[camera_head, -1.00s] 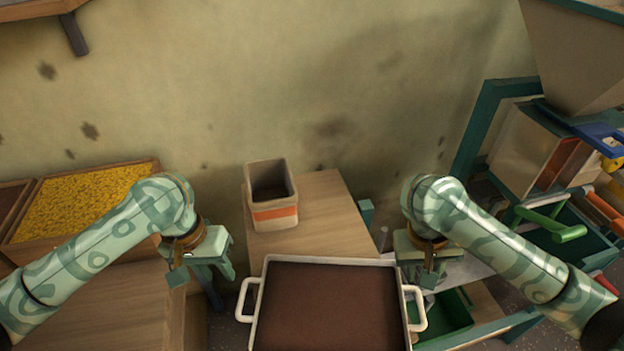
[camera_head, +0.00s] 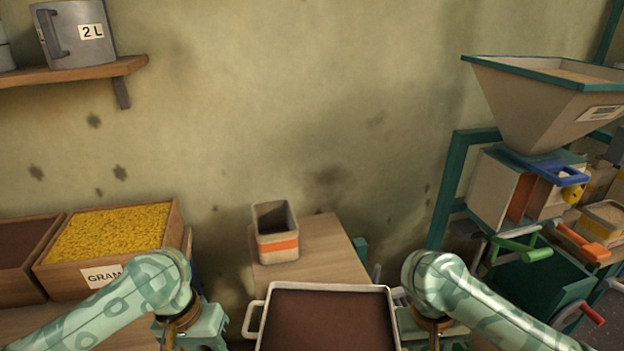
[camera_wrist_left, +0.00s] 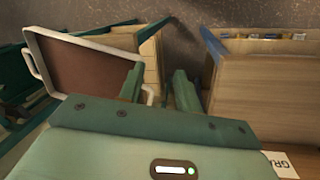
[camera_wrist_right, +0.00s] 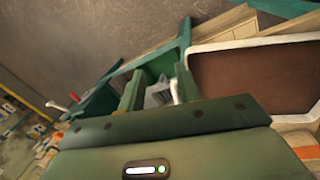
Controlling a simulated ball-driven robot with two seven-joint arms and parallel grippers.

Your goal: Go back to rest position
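My left gripper (camera_head: 192,330) is at the bottom of the head view, left of the brown-topped tray (camera_head: 330,312). In the left wrist view its two fingers (camera_wrist_left: 158,88) stand apart with nothing between them. My right gripper (camera_head: 432,335) is at the bottom of the head view, just right of the tray, its tips cut off or hidden. In the right wrist view its fingers (camera_wrist_right: 158,90) are apart, and nothing is visibly held. The tray has white handles, and neither gripper is seen holding them.
A small box with an orange band (camera_head: 276,236) stands on a wooden surface (camera_head: 318,240) behind the tray. A yellow grain crate (camera_head: 108,238) is left. A hopper machine (camera_head: 535,100) with green and orange handles stands right. A shelf (camera_head: 75,75) with a 2 L pot is upper left.

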